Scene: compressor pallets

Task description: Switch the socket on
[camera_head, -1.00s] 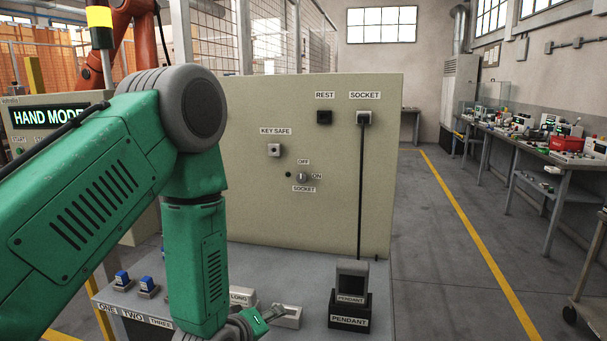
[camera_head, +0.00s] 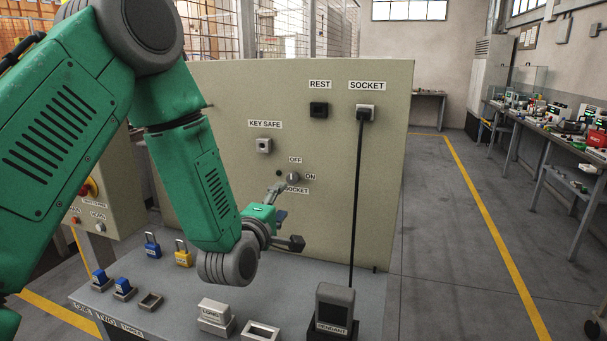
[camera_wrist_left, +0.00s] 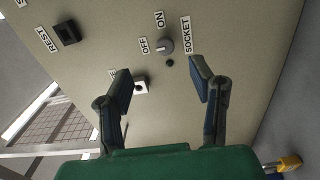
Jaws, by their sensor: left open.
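The socket switch is a grey round knob (camera_head: 293,178) on the upright beige panel (camera_head: 225,110), with OFF above it and ON to its right. I cannot tell which way it points. In the left wrist view the knob (camera_wrist_left: 165,46) shows just beyond the gap between the fingers. My left gripper (camera_head: 288,216) is open and empty in front of the panel, just below the knob; one fingertip shows close to it. I cannot tell if they touch. A black plug (camera_head: 365,114) sits in the SOCKET outlet, its cable hanging down. My right gripper is not in view.
The KEY SAFE lock (camera_head: 264,146) and black REST holder (camera_head: 318,110) are on the panel.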

